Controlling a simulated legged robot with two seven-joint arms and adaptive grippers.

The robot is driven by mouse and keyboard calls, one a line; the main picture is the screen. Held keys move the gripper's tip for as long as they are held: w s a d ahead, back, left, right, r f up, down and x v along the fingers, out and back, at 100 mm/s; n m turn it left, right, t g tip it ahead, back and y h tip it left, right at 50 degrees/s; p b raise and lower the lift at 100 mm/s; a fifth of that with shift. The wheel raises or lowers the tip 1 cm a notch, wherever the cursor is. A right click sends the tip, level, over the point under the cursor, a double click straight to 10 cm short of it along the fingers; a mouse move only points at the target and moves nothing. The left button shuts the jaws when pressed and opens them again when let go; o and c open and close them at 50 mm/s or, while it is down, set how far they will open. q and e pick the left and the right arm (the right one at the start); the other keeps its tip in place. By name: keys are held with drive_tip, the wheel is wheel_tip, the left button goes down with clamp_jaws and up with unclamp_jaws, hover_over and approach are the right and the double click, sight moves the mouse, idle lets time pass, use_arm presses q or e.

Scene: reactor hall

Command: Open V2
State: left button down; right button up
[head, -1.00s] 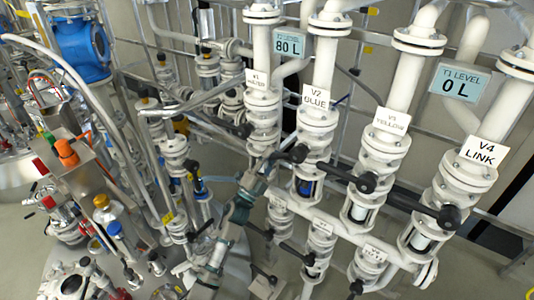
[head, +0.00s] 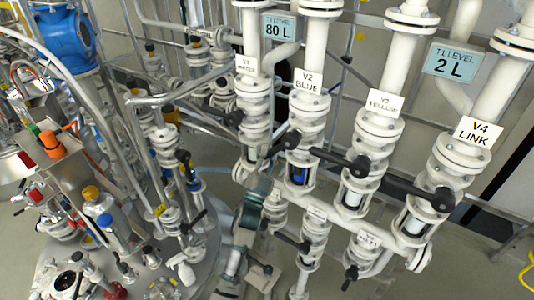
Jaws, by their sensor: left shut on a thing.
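V2 is a white valve column; its label "V2 BLUE" (head: 307,81) is at the upper middle of the head view. V2's black lever (head: 279,150) runs down and left from its hub. Blue shows in the glass section (head: 299,175) below V2. My left gripper (head: 263,166), teal and grey, comes up from below and is shut on the outer end of V2's lever. Its fingers partly hide that end. The T1 sign (head: 454,62) reads 2 L and the T2 sign (head: 280,32) reads 80 L. My right gripper is not in view.
V1 (head: 246,66) stands close on the left. V3's lever (head: 335,158) points left toward V2's column, and V4's lever (head: 415,189) points left toward V3. Lower valves (head: 316,232) hang beneath. A crowded vessel top (head: 185,250) fills the lower left.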

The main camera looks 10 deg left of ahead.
use_arm(q)
drive_tip(key=shift+d+r, duration=0.15)
drive_tip(key=c, duration=1)
unclamp_jaws()
drive_tip(key=shift+d, duration=0.1)
drive_tip(key=shift+w+d, duration=0.1)
drive_tip(key=shift+d, duration=0.1)
drive_tip(key=v, duration=1.2)
drive_tip(key=shift+w, duration=0.15)
